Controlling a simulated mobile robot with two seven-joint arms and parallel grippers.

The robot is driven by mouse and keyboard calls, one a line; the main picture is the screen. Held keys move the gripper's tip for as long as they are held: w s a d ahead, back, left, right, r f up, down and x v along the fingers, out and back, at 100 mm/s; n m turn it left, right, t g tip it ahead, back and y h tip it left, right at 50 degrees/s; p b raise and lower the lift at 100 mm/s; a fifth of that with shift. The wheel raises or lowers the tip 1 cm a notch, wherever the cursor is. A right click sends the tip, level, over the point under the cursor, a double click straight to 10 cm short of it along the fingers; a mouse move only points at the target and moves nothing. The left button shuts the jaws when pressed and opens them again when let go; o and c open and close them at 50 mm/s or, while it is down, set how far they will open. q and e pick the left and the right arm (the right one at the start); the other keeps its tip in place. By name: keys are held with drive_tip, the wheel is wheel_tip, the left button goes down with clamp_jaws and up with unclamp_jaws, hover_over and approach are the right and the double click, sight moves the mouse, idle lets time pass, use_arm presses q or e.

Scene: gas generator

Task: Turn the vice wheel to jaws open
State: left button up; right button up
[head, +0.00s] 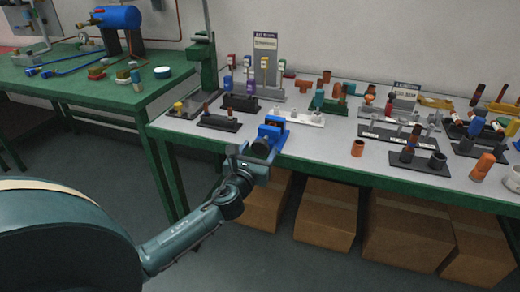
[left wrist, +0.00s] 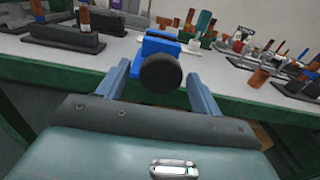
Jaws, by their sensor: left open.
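The blue vice (head: 271,132) is fixed at the front edge of the grey bench top. Its dark round wheel (head: 260,149) faces me at the bench edge. In the left wrist view the wheel (left wrist: 160,73) is a black disc in front of the blue vice body (left wrist: 158,46). My left gripper (head: 252,160) is at the wheel. In the left wrist view my left gripper (left wrist: 157,80) is open, with one finger on each side of the wheel. A small gap shows on either side. The vice jaws are mostly hidden behind the wheel. My right gripper is out of view.
The grey bench top (head: 335,140) carries several black holders with parts to both sides of the vice. A copper-coloured cup (head: 357,148) stands to the right near the edge. Cardboard boxes (head: 325,213) stand under the bench. A green table (head: 90,88) is at the left.

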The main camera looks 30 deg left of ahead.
use_arm(q)
drive_tip(key=shift+w+a, duration=0.15)
drive_tip(key=shift+w, duration=0.55)
drive_tip(key=shift+c, duration=0.6)
drive_tip(key=c, duration=0.9)
drive_tip(key=shift+o, duration=0.2)
